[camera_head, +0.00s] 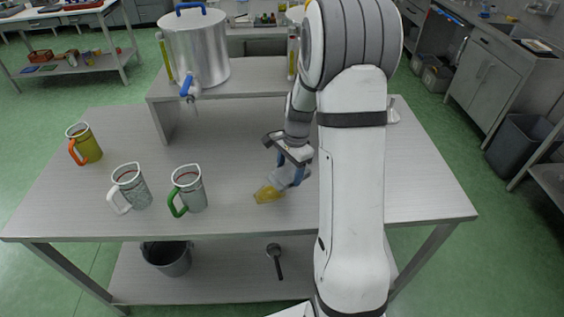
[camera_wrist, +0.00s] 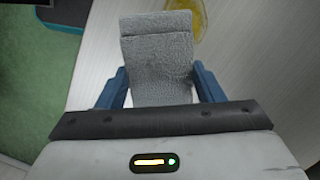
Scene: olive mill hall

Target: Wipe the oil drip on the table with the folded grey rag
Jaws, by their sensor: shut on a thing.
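The oil drip (camera_head: 268,194) is a yellow patch on the light grey table (camera_head: 240,219), just left of my gripper in the head view. It also shows at the top of the wrist view (camera_wrist: 214,17), right of the rag and cut by the frame edge. My gripper (camera_head: 289,177) points down low over the table. Its blue fingers are shut on the folded grey rag (camera_wrist: 158,62), which extends out between them in the wrist view. Whether the rag touches the table or the oil is not clear. My arm hides part of the table's right side.
Left of the oil stand a jug with a green handle (camera_head: 188,190), one with a white handle (camera_head: 131,187) and a yellow one with an orange handle (camera_head: 85,144). A steel tank (camera_head: 197,48) with a blue tap stands on a raised shelf (camera_head: 248,76) behind.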

